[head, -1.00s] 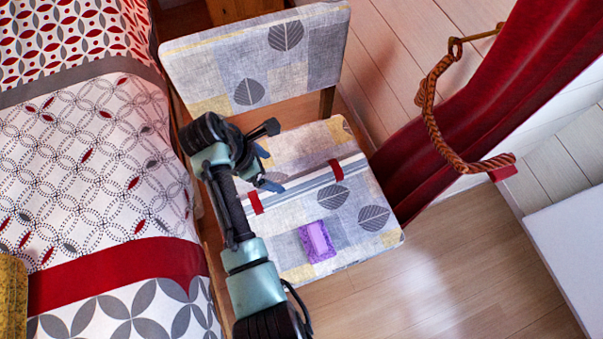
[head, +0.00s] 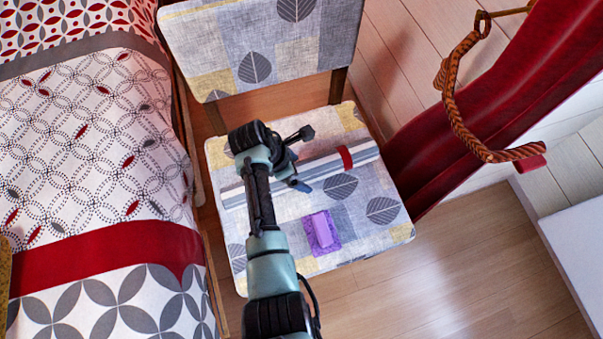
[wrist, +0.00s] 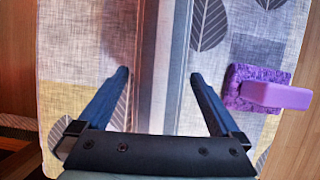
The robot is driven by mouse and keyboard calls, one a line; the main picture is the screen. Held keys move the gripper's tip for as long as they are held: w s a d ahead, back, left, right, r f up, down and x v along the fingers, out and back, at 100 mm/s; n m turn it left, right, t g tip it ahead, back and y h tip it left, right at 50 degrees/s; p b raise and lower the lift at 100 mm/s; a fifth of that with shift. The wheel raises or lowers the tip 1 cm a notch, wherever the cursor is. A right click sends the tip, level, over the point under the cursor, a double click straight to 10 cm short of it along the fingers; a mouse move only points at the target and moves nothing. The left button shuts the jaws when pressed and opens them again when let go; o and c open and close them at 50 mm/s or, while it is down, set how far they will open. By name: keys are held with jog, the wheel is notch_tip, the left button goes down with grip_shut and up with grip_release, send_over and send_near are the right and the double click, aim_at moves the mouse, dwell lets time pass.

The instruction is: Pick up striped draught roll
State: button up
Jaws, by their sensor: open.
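The striped draught roll (head: 325,167), grey and white with a red band near its right end, lies across the seat of the patterned chair (head: 364,240). In the head view my arm hides part of its middle. My gripper (head: 302,160) is over the roll. In the wrist view the striped roll (wrist: 163,65) runs up the picture between the two blue fingers of my gripper (wrist: 160,78), which are spread apart with nothing held. I cannot tell how far above the roll the fingertips are.
A purple scrubbing brush (head: 321,232) lies on the seat in front of the roll, and right of my gripper in the wrist view (wrist: 262,92). The chair's backrest (head: 268,45) rises behind. A bed (head: 90,150) stands left, a red curtain (head: 440,130) right.

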jog(key=shift+d+f, duration=0.1)
jog(key=shift+f, duration=0.15)
grip_shut()
jog(key=shift+w+r, duration=0.1)
dwell(0.3)
